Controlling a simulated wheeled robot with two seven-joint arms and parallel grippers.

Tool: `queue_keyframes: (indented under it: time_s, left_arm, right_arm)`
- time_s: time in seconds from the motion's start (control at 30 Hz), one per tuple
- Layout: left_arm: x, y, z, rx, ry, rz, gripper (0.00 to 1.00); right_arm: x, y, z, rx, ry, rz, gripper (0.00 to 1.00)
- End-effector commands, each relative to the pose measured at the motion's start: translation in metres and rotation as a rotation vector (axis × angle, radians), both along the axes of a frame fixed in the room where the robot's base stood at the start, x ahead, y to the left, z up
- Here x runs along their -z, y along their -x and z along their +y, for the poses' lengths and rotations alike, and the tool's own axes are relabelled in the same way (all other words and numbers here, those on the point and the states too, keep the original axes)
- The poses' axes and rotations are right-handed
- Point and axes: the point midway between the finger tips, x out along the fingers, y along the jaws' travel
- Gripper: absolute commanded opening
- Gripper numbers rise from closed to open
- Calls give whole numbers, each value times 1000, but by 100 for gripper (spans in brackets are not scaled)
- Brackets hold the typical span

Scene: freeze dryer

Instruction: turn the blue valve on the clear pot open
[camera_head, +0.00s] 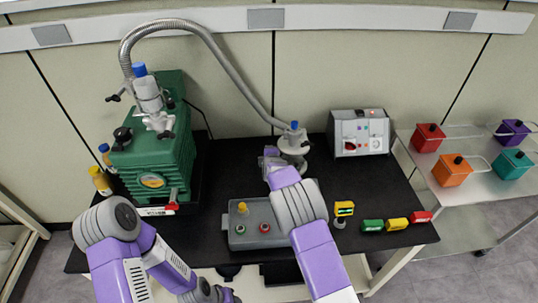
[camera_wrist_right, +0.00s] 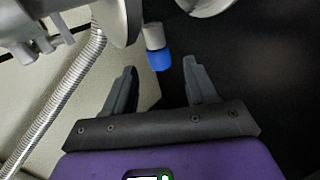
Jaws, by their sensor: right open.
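The clear pot (camera_head: 294,158) stands at the back middle of the black bench, looking pale grey with a metal top where the hose ends. The blue valve (camera_head: 295,126) is a small blue cap on top of it. In the right wrist view the blue valve (camera_wrist_right: 159,60) points down from a grey stub, in line with the gap between the fingertips. My right gripper (camera_wrist_right: 160,68) is open, its fingers on either side of that line; I cannot tell whether they touch the valve. In the head view my right gripper (camera_head: 271,162) is beside the pot. My left gripper is not visible, only its arm.
A green pump (camera_head: 150,165) stands at left, with a ribbed metal hose (camera_head: 225,65) arching to the pot. A grey box (camera_head: 238,242) with buttons lies in front. A control box (camera_head: 359,135) stands right of the pot. Coloured blocks (camera_head: 397,224) lie at the bench's right.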

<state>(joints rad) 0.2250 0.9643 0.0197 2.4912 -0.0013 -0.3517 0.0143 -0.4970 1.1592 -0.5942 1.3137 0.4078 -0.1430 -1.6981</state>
Motion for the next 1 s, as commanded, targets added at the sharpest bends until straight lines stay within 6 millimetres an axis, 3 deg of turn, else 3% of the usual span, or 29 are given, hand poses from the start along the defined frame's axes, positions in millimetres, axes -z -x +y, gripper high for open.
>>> queue_keyframes:
  time_s: [0.3,0.67,1.0]
  left_arm:
    - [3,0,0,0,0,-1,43]
    - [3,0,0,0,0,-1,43]
    - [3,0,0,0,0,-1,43]
  right_arm:
    - [15,-22,0,0,0,0,57]
    - [16,-24,0,0,0,0,57]
    - [16,-24,0,0,0,0,5]
